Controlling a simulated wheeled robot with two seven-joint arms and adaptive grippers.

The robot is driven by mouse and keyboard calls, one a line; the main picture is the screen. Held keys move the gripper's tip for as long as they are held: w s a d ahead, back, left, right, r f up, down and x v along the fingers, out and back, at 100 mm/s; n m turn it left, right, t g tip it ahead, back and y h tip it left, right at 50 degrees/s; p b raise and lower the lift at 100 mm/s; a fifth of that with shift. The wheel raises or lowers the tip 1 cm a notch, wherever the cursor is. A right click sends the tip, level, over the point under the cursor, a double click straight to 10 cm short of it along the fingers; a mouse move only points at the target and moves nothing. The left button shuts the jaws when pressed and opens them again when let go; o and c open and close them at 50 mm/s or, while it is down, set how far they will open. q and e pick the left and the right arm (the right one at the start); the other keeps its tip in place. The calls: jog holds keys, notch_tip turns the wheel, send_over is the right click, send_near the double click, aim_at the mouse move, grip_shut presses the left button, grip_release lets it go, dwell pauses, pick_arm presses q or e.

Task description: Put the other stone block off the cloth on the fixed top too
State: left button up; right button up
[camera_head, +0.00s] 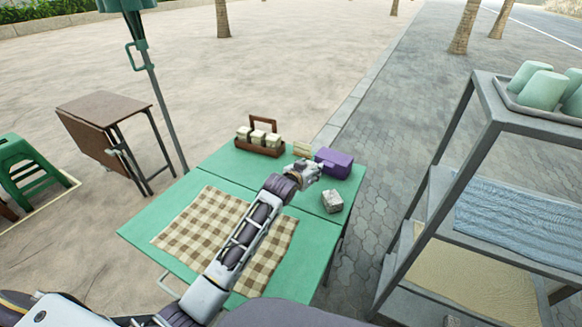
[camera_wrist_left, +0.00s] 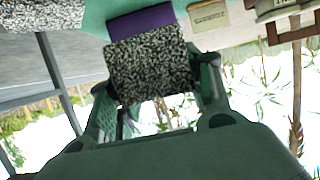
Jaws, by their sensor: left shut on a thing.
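My left gripper (camera_head: 306,172) is over the far part of the green table, just left of the purple box. In the left wrist view it (camera_wrist_left: 155,100) is shut on a speckled grey stone block (camera_wrist_left: 148,62). The gripper hides this block in the head view, and I cannot tell whether it touches the top. Another stone block (camera_head: 333,201) sits on the fixed top (camera_head: 230,160), beyond the seam, near the right edge; it shows in the wrist view's upper left (camera_wrist_left: 40,15). The checkered cloth (camera_head: 190,229) lies on the near part, partly behind my arm. My right gripper is not in view.
The purple box (camera_head: 338,165) stands at the far right corner. A wooden caddy (camera_head: 262,146) with cream containers stands at the far edge, and a small beige item (camera_head: 302,149) is between them. A grey shelf rack (camera_head: 480,150) rises to the right.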

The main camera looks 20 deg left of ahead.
pick_arm(q)
jog(key=shift+f, duration=0.45)
notch_tip(320, 180, down, 4)
jog(key=shift+b, duration=0.55)
jog(key=shift+f, duration=0.4)
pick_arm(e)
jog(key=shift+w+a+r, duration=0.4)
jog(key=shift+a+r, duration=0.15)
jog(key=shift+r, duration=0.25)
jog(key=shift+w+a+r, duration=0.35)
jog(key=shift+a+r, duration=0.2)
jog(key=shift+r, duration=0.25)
pick_arm(q)
jog(key=shift+f+b, duration=0.3)
jog(key=shift+f, duration=1.8)
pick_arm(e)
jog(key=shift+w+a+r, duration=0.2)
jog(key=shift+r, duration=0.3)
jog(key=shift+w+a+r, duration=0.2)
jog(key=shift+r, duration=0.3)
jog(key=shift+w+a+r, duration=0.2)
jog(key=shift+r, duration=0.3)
pick_arm(q)
jog(key=shift+f, duration=0.1)
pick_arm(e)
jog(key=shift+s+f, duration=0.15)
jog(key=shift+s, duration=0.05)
